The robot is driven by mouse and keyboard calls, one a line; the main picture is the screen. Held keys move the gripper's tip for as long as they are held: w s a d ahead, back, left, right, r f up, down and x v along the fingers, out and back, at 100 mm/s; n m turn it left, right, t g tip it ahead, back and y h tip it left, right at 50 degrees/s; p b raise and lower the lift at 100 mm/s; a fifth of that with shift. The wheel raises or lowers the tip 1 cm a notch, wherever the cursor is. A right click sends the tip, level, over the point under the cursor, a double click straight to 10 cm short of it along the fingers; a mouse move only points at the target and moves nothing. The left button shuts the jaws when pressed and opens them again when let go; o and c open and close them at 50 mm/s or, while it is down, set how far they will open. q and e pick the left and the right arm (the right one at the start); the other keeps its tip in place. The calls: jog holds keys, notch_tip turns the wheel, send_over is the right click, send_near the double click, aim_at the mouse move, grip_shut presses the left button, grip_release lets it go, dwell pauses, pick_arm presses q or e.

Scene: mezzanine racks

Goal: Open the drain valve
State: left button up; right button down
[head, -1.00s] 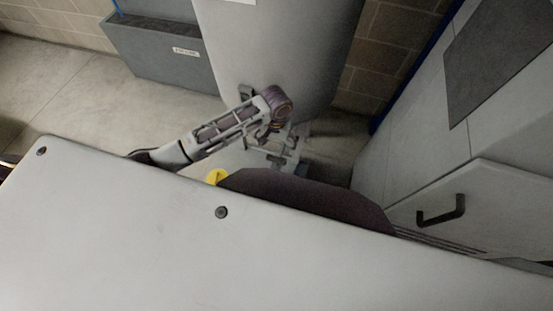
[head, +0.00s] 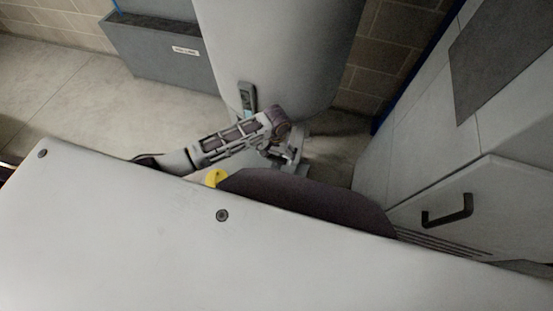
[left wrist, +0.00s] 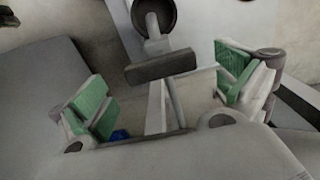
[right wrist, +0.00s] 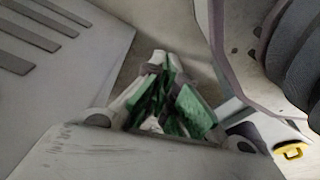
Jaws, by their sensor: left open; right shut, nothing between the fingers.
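In the left wrist view, a dark grey bar handle (left wrist: 160,67) sits on a short stem below a round dark fitting (left wrist: 155,14); it looks like the drain valve. My left gripper (left wrist: 165,88) is open, its green pads on either side of the bar and apart from it. In the head view, my left gripper (head: 284,155) is low in front of the big pale tank (head: 290,50) and hides the valve. My right gripper (right wrist: 168,98) is shut and empty in the right wrist view, away from the valve; it is out of the head view.
A small grey device (head: 246,97) is on the tank's lower front. A grey labelled bin (head: 160,55) stands at the back left. A pale cabinet with a dark handle (head: 447,211) stands on the right. Bare floor (head: 60,80) lies to the left.

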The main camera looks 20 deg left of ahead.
aim_at(277, 158)
pick_arm(q)
jog(key=shift+f+b, duration=0.45)
jog(key=shift+f, duration=1.45)
pick_arm(e)
jog(key=shift+w+a+r, duration=0.3)
jog(key=shift+a+r, duration=0.05)
jog(key=shift+r, duration=0.35)
jog(key=shift+w+a+r, duration=0.3)
jog(key=shift+r, duration=0.35)
pick_arm(q)
jog(key=shift+c, duration=0.4)
jog(key=c, duration=0.9)
